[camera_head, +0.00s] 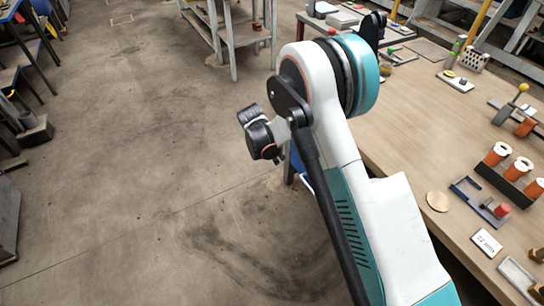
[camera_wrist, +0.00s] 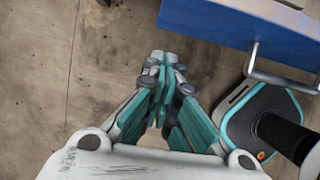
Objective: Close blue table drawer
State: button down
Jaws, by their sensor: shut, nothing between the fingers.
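The blue table drawer (camera_wrist: 212,24) shows at the top right of the wrist view, cut off by the frame. Its front carries a metal bar handle (camera_wrist: 281,82). In the head view only a small blue patch (camera_head: 297,160) shows under the table edge, mostly hidden behind my arm. How far the drawer stands out from the table cannot be told. My gripper (camera_wrist: 161,60) is shut and empty, with its fingertips together over the floor. In the wrist view the tips lie left of the handle and just below the drawer's left end, with a visible gap to both.
The wooden table (camera_head: 408,130) runs along the right of the head view, with orange-and-white spools (camera_head: 497,154) and small parts on top. Bare concrete floor (camera_head: 130,150) lies open on the left. A grey metal rack (camera_head: 232,40) stands at the back.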

jog(key=shift+w+d+r+b, duration=0.1)
jog(key=shift+w+d+b, duration=0.1)
jog(key=shift+w+d, duration=0.35)
jog(key=shift+w+d+r+b, duration=0.1)
jog(key=shift+w+d+b, duration=0.15)
jog(key=shift+d, duration=0.5)
jog(key=shift+d, duration=0.1)
jog(key=w+d, duration=0.9)
jog(key=d, duration=0.5)
jog(key=shift+w, duration=0.3)
